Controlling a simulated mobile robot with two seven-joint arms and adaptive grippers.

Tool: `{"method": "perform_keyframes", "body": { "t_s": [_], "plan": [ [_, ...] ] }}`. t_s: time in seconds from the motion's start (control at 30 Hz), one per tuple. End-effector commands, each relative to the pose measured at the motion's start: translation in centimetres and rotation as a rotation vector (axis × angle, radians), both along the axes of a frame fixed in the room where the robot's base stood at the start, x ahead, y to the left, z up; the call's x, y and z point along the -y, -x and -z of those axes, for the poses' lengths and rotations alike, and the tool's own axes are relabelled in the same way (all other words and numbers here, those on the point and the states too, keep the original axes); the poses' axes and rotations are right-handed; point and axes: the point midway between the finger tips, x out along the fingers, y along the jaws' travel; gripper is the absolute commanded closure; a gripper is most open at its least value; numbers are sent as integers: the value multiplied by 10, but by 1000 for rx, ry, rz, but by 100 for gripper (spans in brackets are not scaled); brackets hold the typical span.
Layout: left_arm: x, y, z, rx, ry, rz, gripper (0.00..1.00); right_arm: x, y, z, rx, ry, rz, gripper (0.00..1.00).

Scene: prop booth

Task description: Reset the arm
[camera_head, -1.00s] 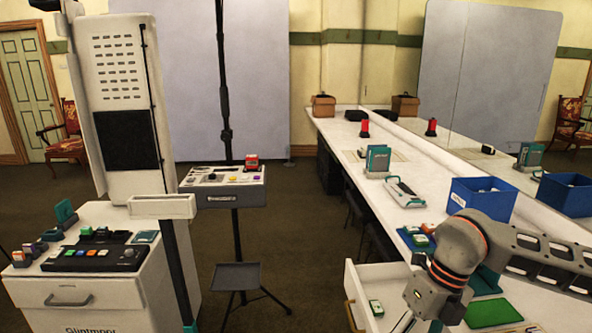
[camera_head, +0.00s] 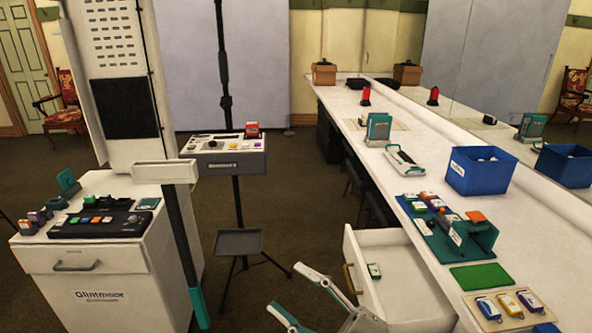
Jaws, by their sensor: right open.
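My right gripper (camera_head: 285,289) is at the bottom centre of the head view, its two pale grey fingers spread wide and pointing left. Nothing is between the fingers. It is in front of and left of the open white drawer (camera_head: 408,292), over the dark floor in the picture. The rest of my right arm is mostly cut off by the bottom edge. My left gripper is not in view.
The drawer holds a small green-and-white block (camera_head: 374,270). The long white counter (camera_head: 420,172) carries a blue bin (camera_head: 478,172), a teal rack (camera_head: 462,236), a green mat (camera_head: 480,276) and a tray (camera_head: 535,318). A white cabinet (camera_head: 95,290) stands left.

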Motion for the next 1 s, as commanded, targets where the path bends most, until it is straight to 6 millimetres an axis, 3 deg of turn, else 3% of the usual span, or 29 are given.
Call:
{"method": "perform_keyframes", "body": {
  "t_s": [0.13,0.23,0.4,0.5,0.6,0.73,1.0],
  "plan": [
    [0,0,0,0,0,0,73,51,-19,68,-295,-84,240,46],
    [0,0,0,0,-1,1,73,89,-15,129,-505,-112,395,46],
    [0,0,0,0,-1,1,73,150,28,234,-845,-118,610,46],
    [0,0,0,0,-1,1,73,175,63,281,-1003,-108,696,46],
    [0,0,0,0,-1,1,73,191,93,312,-1116,-100,752,46],
    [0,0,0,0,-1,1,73,202,117,333,-1197,-91,790,46],
    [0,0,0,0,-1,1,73,205,123,338,-1216,-88,798,46]
  ]
}}
